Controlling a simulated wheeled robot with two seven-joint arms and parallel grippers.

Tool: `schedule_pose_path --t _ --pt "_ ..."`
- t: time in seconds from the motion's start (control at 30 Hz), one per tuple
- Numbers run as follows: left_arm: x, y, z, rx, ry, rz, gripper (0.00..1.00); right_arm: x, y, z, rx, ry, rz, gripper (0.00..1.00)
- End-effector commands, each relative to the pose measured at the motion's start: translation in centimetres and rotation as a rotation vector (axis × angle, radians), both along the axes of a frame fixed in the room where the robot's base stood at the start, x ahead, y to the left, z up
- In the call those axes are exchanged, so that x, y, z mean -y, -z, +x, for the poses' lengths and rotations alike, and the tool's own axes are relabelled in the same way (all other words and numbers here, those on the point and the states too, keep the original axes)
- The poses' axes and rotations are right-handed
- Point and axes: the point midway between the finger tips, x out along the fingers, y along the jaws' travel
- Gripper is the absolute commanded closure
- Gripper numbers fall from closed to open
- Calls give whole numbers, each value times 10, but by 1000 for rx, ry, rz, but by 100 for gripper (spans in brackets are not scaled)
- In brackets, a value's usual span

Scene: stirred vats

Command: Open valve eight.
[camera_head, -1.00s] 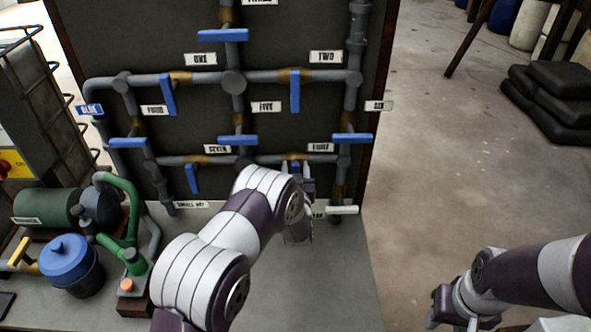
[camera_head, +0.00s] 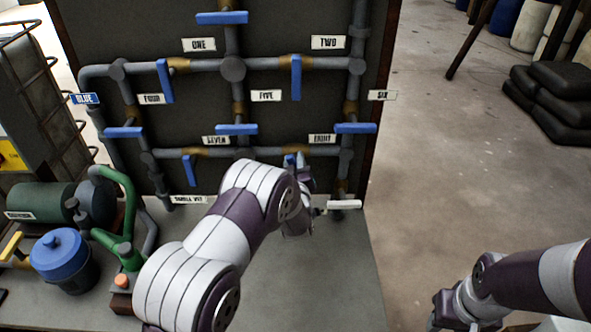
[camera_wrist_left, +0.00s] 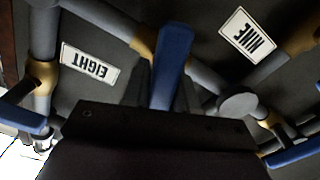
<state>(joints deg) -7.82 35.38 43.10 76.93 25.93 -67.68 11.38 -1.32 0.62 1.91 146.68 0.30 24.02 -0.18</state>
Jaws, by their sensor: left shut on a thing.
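Valve eight's blue handle (camera_wrist_left: 172,65) is on the brown fitting below the EIGHT label (camera_head: 322,138). In the head view only a bit of the handle (camera_head: 289,160) shows above my left gripper (camera_head: 298,168). In the left wrist view the handle stands between the grey fingers of my left gripper (camera_wrist_left: 165,92), which is shut on it. There the handle slants across its pipe, and its lower end is hidden behind the dark gripper body. My right gripper (camera_head: 457,312) is low at the right, away from the board, with its fingers unclear.
Other blue handles are close by: one right of the EIGHT label (camera_head: 355,128) and one below SEVEN (camera_head: 190,169). A green pump (camera_head: 120,245) and blue-lidded pot (camera_head: 60,255) stand at left.

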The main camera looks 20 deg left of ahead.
Motion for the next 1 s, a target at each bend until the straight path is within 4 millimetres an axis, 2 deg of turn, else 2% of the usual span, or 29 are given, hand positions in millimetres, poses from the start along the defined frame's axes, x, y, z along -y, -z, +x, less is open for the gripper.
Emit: schedule_pose_path --t 0.03,0.47,1.0 --pt "0 8 -1 9 0 -41 100 0 13 0 0 0 0 57" --pt "-4 12 -1 122 0 -434 100 0 69 0 0 0 0 57" --pt "-6 16 -2 258 1 -904 100 0 150 0 0 0 0 57"
